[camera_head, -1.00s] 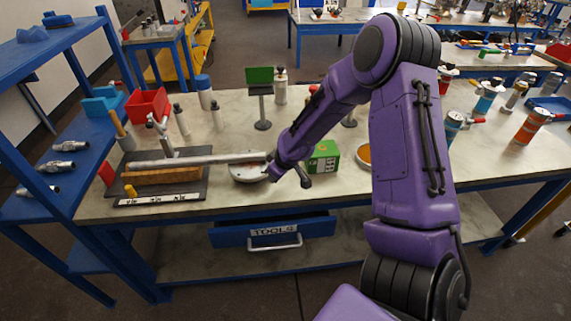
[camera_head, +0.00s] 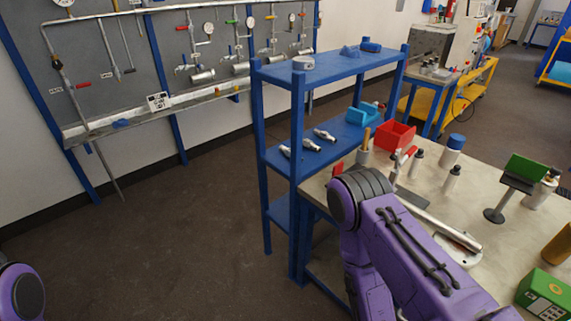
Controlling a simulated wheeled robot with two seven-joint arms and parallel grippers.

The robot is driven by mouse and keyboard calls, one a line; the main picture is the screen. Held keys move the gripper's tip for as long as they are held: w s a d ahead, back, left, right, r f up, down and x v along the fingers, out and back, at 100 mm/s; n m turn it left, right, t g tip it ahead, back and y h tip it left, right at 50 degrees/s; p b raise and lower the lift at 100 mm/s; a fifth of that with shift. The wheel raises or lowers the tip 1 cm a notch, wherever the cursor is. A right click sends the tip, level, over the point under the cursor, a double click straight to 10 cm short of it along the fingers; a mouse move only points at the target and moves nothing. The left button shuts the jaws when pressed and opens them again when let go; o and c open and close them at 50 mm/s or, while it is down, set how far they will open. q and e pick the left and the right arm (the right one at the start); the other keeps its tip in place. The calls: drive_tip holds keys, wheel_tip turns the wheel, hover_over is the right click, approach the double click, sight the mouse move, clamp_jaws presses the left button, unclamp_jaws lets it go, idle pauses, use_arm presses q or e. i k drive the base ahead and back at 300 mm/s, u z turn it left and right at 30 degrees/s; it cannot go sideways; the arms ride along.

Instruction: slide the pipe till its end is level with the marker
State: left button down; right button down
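The pipe (camera_head: 447,230) is a pale metal tube lying over the workbench. Its right end shows above a round white disc (camera_head: 466,256). Part of its length is hidden behind my purple arm. A dark mat (camera_head: 412,201) shows a little beside the pipe. The marker cannot be made out; the near part of the mat is hidden by the arm. My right arm crosses in front of the bench from the lower right, and its gripper is not in view. Only a purple piece of my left arm shows at the lower left, without its gripper.
A blue shelf (camera_head: 334,68) stands left of the workbench (camera_head: 420,175). The floor (camera_head: 190,240) at left is clear.

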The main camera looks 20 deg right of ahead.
sight(448, 231)
drive_tip(key=u, duration=0.45)
drive_tip(key=i, duration=1.2)
drive_tip(key=z, duration=2.7)
